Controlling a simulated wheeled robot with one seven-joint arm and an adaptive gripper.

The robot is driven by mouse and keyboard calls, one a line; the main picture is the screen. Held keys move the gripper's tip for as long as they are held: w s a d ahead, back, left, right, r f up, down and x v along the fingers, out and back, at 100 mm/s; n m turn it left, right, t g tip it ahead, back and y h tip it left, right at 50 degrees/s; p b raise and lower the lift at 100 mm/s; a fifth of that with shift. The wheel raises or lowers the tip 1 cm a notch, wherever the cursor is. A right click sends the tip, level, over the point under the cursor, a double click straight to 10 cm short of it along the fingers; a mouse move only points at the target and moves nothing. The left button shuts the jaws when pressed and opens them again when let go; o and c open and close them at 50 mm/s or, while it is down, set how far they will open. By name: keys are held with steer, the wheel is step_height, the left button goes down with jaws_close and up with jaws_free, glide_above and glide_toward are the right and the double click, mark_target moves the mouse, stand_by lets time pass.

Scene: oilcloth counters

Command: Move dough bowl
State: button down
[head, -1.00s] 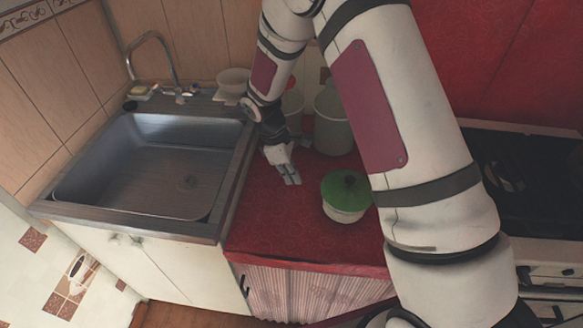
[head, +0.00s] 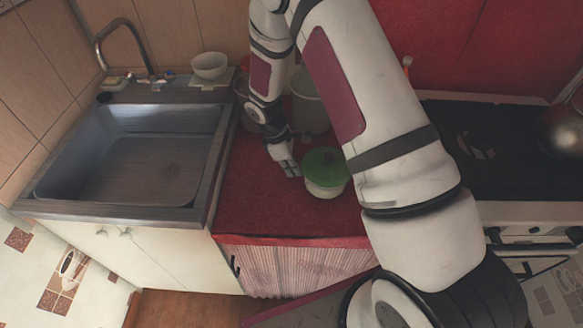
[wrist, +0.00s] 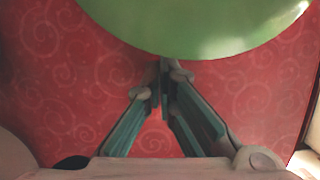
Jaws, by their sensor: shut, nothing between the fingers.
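A round white bowl with a green lid (head: 325,168) stands upright on the red counter, right of my gripper (head: 294,170). Its green lid (wrist: 205,22) fills the top of the wrist view. A small open white bowl (head: 209,67) stands on the ledge behind the sink; I cannot tell from the frames which of the two is the dough bowl. My gripper is shut and empty, low over the counter. Its fingertips (wrist: 166,70) are close beside the lid's edge; whether they touch the lidded bowl is not clear.
The red counter (head: 250,205) is clear in front of my gripper. Pale containers (head: 308,105) stand at the back, partly hidden by my arm. A metal sink (head: 130,160) with a faucet (head: 125,40) is on the left. A black stove (head: 500,150) is on the right.

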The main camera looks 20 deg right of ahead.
steer(key=s+d+p, duration=0.1)
steer(key=s+d, duration=0.1)
steer(key=d, duration=0.4)
steer(key=s+d, duration=0.3)
steer(key=d, duration=0.3)
steer(key=s+d+p, duration=0.1)
steer(key=s+d, duration=0.2)
steer(key=d, duration=0.3)
steer(key=shift+s+d+p, duration=0.15)
steer(key=shift+d+p, duration=0.05)
steer(key=shift+p, duration=0.1)
